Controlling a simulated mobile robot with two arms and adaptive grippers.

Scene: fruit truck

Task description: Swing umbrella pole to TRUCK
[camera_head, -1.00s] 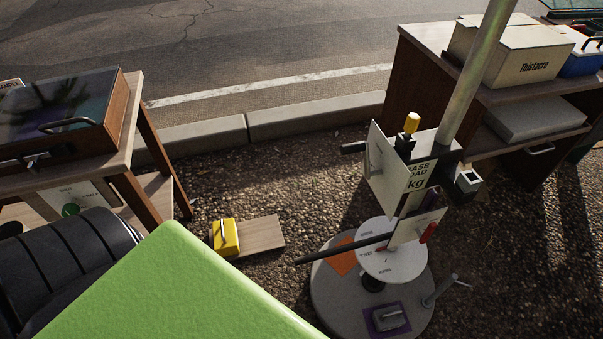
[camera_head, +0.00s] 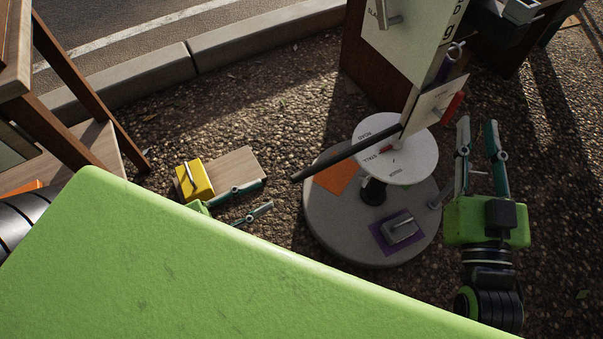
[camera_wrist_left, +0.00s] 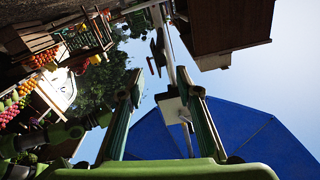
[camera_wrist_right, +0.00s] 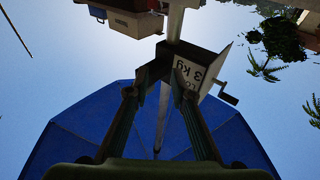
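The umbrella stand's round grey base (camera_head: 330,225) is in the middle of the head view, with a white labelled dial (camera_head: 415,150) above it. A dark bar (camera_head: 335,162) points left over the dial. The umbrella's blue canopy shows in the left wrist view (camera_wrist_left: 245,135) and the right wrist view (camera_wrist_right: 85,125). The pale pole (camera_wrist_left: 167,45) runs up to the canopy. My left gripper (camera_head: 266,194) is open and empty, left of the base and partly hidden by my green body. My right gripper (camera_head: 477,121) is open and empty, right of the dial.
A yellow block (camera_head: 197,180) sits on a wooden board (camera_head: 228,170) beside my left gripper. A grey weight (camera_head: 402,228) lies on a purple patch, and an orange patch (camera_head: 336,177) is on the base. A white box panel (camera_head: 410,45) stands above the dial. Gravel surrounds the base.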

